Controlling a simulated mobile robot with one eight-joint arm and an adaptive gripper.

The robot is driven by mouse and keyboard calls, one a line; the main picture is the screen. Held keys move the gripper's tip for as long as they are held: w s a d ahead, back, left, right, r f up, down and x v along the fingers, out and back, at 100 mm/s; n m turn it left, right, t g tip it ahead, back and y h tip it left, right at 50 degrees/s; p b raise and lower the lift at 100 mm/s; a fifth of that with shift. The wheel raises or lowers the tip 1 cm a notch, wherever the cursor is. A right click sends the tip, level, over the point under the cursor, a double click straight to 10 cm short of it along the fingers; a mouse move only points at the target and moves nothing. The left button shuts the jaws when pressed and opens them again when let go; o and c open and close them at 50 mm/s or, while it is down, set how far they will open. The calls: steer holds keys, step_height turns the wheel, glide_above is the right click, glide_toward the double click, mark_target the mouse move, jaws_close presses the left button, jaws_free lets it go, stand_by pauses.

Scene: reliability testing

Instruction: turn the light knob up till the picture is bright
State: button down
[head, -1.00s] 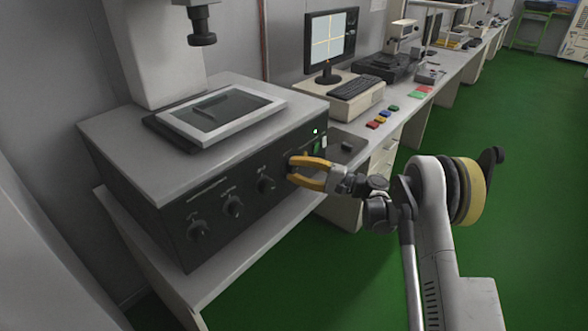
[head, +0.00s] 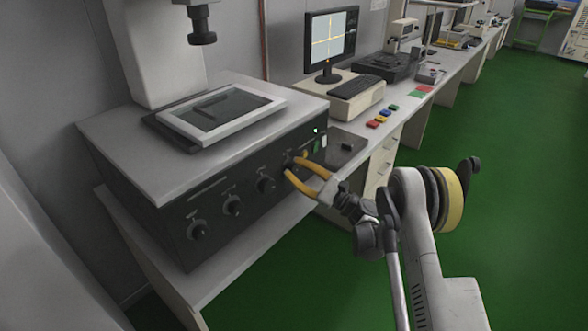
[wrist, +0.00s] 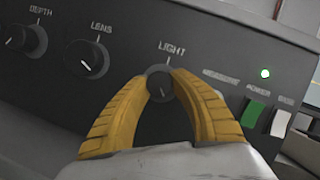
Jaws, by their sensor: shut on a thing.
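The round black knob labelled LIGHT (wrist: 160,86) is on the dark front panel (wrist: 120,95). In the wrist view my gripper (wrist: 160,80) has its two yellow fingers shut on the knob, one on each side. In the head view my gripper (head: 291,166) is at the right part of the panel and mostly hides this knob. The monitor (head: 331,42) behind shows a grey picture with a yellow cross.
The LENS knob (wrist: 86,59) and DEPTH knob (wrist: 22,38) are left of the held knob. A green switch (wrist: 253,113) and a lit lamp (wrist: 265,73) are to its right. Green floor (head: 300,270) lies open in front.

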steer(key=shift+m+t, duration=0.4)
steer(key=shift+m, duration=0.4)
steer(key=c, duration=1.1)
jaws_free()
steer(key=shift+a, duration=0.1)
steer(key=shift+o, duration=0.2)
steer(key=v, duration=1.2)
steer(key=shift+r, duration=0.15)
